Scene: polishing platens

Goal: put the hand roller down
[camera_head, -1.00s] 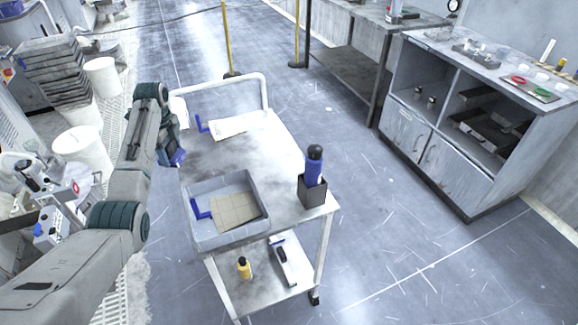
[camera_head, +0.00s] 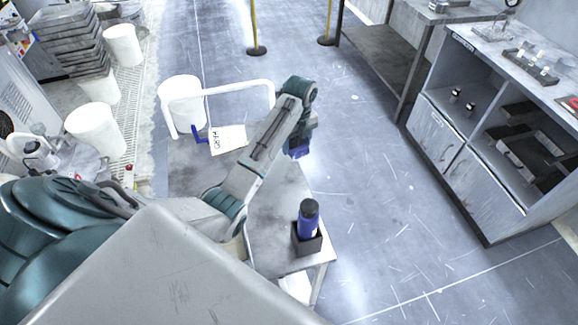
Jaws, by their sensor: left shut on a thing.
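My left gripper (camera_head: 300,147) reaches over the cart (camera_head: 268,225) and shows near the cart's right edge, above its far half. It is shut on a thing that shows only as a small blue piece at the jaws. I take this for the hand roller (camera_head: 299,153), but its shape is mostly hidden by the gripper and wrist. It appears held up, with the floor behind it in the picture. My right gripper is not in view.
A blue bent handle (camera_head: 199,134) and a marked white sheet (camera_head: 228,139) lie at the cart's far end. A blue bottle (camera_head: 308,220) stands in a dark holder (camera_head: 307,243) at the near right corner. My arm hides the cart's near left part. A cabinet (camera_head: 470,170) stands right.

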